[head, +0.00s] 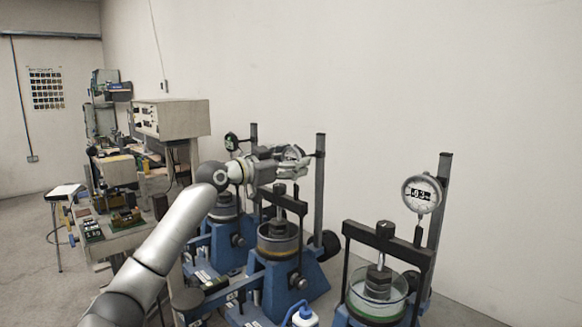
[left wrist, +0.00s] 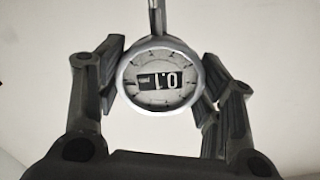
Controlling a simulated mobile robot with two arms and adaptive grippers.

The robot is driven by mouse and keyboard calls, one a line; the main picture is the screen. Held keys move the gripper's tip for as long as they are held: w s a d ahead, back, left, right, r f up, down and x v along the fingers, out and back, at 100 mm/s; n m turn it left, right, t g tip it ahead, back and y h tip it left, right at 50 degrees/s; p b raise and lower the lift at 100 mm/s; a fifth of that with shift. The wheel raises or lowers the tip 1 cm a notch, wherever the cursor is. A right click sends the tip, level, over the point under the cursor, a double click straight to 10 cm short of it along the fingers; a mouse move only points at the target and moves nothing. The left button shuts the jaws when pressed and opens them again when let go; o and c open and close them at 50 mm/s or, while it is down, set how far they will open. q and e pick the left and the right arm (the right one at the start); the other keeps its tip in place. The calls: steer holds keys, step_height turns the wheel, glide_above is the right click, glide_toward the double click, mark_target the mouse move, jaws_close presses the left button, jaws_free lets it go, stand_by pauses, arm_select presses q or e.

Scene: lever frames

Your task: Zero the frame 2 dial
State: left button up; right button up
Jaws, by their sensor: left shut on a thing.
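Three blue lever frames stand in a row in the head view; the middle one (head: 285,272) is taken as frame 2. My left gripper (head: 296,160) is at the upper post of this middle frame, at dial height. In the left wrist view the round dial (left wrist: 160,80) sits between my two fingers, which press on its rim from both sides. Its display digits appear upside down and look like 0.1. My right gripper is not in view.
The near frame carries its own dial (head: 421,194) on a dark post (head: 440,210) at right. The far frame's dial (head: 231,141) shows behind my arm. A cluttered bench (head: 120,215) and a grey cabinet (head: 172,118) stand at left.

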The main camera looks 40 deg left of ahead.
arm_select(q)
steer(key=shift+m, duration=0.9)
steer(key=shift+b, duration=0.3)
steer(key=o, duration=1.1)
steer(key=shift+c, duration=0.2)
steer(key=s+a, duration=0.1)
steer(key=s, duration=1.1)
